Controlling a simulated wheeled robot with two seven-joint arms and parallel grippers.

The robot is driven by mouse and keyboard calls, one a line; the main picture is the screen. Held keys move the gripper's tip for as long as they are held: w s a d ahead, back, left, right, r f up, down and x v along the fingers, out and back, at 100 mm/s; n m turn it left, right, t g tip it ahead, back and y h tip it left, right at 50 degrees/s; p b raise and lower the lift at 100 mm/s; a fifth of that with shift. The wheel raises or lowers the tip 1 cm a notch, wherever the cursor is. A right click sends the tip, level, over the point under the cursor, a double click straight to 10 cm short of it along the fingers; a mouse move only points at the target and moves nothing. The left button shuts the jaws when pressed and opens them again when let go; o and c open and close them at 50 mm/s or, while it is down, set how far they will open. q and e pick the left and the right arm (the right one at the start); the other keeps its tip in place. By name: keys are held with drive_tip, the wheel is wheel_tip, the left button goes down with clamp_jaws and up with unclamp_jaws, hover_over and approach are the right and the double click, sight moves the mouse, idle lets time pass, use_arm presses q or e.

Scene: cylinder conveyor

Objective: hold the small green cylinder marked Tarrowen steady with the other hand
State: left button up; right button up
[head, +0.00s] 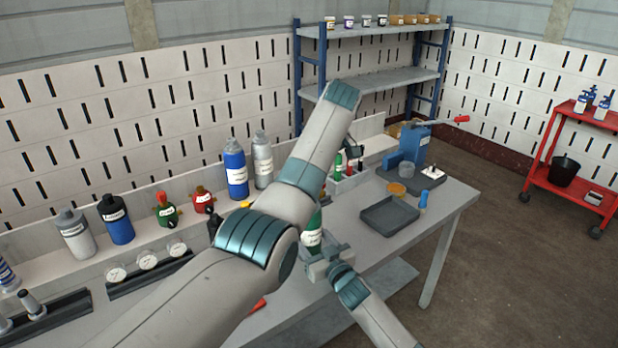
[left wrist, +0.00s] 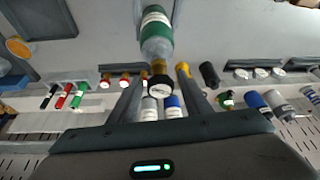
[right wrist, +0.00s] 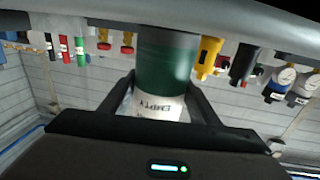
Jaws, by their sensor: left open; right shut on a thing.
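A small green cylinder (head: 314,236) with a white label stands behind my left arm in the head view, partly hidden. My right gripper (right wrist: 160,92) is shut on it, and the cylinder (right wrist: 168,58) fills the space between the fingers. A label there appears to read EMPTY; I cannot read the name Tarrowen. In the left wrist view the cylinder (left wrist: 157,38) points its pale shoulder and dark neck, with a white tag, toward my left gripper (left wrist: 162,78). That gripper is open, its fingers on either side of the neck end; contact cannot be told. My left arm hides it in the head view.
Blue and grey bottles (head: 236,170) and small red and green cylinders (head: 167,210) line the back of the bench. A dark tray (head: 390,216) and a blue press (head: 414,146) are at right. Gauges (head: 148,260) sit at left.

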use_arm(q)
drive_tip(key=m+h, duration=0.1)
drive_tip(key=m, duration=0.1)
drive_tip(key=m+t, duration=0.1)
drive_tip(key=m, duration=0.2)
drive_tip(key=shift+h, duration=0.4)
drive_tip(key=shift+m, duration=0.5)
drive_tip(key=m+h, duration=0.2)
drive_tip(key=m, duration=0.3)
drive_tip(key=shift+m, duration=0.3)
drive_tip(key=m, duration=0.1)
drive_tip(key=m+h, duration=0.1)
drive_tip(key=m, duration=0.1)
drive_tip(key=shift+a+m+g+h, duration=0.15)
drive_tip(key=shift+m+g+h, duration=0.15)
drive_tip(key=shift+m+h, duration=0.3)
drive_tip(key=shift+m, duration=0.7)
drive_tip(key=shift+m+g, duration=0.3)
